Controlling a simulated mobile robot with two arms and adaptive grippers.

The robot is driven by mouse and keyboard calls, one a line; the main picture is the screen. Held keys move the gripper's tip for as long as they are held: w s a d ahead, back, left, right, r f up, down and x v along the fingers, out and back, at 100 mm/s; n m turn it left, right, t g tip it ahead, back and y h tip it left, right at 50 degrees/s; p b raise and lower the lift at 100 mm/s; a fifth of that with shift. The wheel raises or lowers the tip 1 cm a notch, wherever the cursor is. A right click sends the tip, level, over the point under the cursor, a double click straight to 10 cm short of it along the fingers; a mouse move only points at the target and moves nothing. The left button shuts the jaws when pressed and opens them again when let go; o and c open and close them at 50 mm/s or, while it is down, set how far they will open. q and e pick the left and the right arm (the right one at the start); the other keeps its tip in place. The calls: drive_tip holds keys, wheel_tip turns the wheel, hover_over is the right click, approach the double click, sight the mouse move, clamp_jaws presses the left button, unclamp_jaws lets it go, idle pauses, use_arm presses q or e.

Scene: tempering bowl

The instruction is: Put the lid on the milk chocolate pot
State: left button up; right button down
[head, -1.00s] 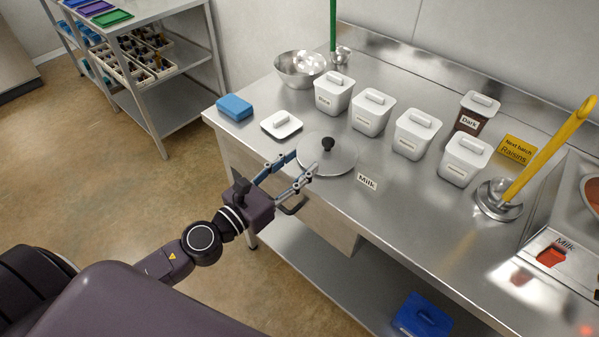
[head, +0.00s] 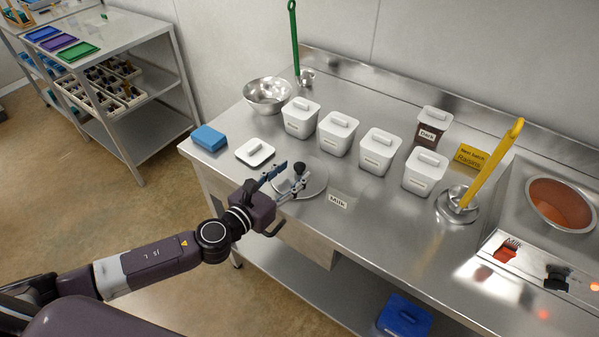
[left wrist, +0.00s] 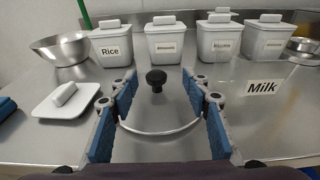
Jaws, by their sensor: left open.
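My left gripper (head: 288,178) is open and low over the near part of the lid. In the left wrist view its fingers (left wrist: 158,110) stand on either side of the lid's knob (left wrist: 156,79), which is farther ahead and not touched. My right gripper is not in view.
Several white lidded tubs (head: 375,152) stand behind the lid, with a dark tub (head: 431,127) marked "Dark". A loose white lid (head: 255,152), blue block (head: 209,137) and steel bowl (head: 268,94) lie left.

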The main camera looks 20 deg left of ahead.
sight(296, 167)
use_arm(q)
drive_tip(key=x, duration=0.5)
drive_tip(key=shift+w+a+f+p, duration=0.1)
drive_tip(key=shift+a+f+p, duration=0.05)
drive_tip(key=shift+a+p, duration=0.2)
clamp_jaws()
